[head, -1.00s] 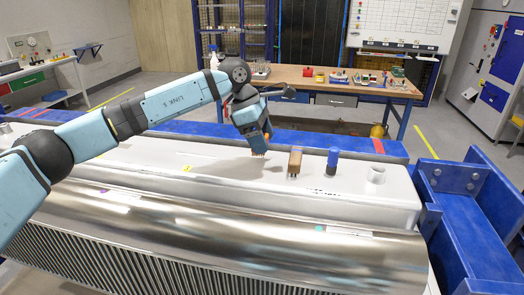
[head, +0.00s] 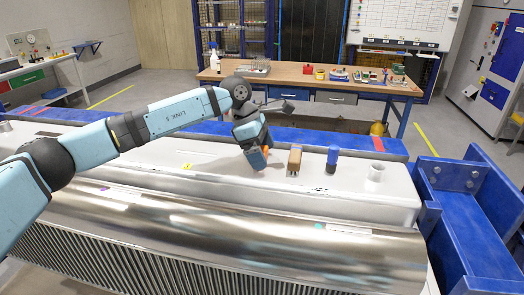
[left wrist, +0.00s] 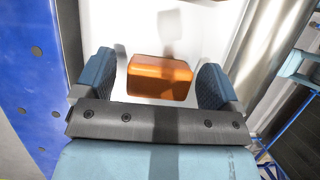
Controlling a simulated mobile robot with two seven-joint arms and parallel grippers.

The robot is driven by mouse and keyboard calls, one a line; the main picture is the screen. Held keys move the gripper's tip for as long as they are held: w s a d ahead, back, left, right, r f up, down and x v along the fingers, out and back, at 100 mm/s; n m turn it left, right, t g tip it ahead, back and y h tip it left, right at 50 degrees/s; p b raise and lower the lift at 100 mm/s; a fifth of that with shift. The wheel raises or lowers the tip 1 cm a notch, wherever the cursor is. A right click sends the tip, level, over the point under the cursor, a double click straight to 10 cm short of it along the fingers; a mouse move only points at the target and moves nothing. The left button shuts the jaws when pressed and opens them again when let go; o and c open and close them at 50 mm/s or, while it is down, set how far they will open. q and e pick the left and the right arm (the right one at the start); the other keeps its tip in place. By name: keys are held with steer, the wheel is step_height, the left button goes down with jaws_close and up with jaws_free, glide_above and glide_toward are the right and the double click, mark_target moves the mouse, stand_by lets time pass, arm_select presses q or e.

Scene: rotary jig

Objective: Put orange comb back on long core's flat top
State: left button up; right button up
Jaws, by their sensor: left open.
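The orange comb (left wrist: 160,78) appears as an orange block between the two fingers of my left gripper (left wrist: 155,84) in the left wrist view. Clear gaps show on both sides, so the fingers are apart from it. In the head view my left gripper (head: 257,160) is low over the white flat top (head: 215,172) of the long core, and only a small orange part of the comb (head: 266,151) shows beside it. Its underside is hidden, so I cannot tell its exact contact with the top. My right gripper is not in view.
On the same top, right of the gripper, stand a brown brush-like block (head: 294,160), a blue cylinder (head: 332,158) and a white cup-like ring (head: 376,173). A blue bracket (head: 452,177) rises at the right end. The top left of the gripper is mostly clear.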

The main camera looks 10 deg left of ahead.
arm_select(q)
steer(key=shift+r, duration=0.15)
steer(key=b+v, duration=0.1)
steer(key=v, duration=1.1)
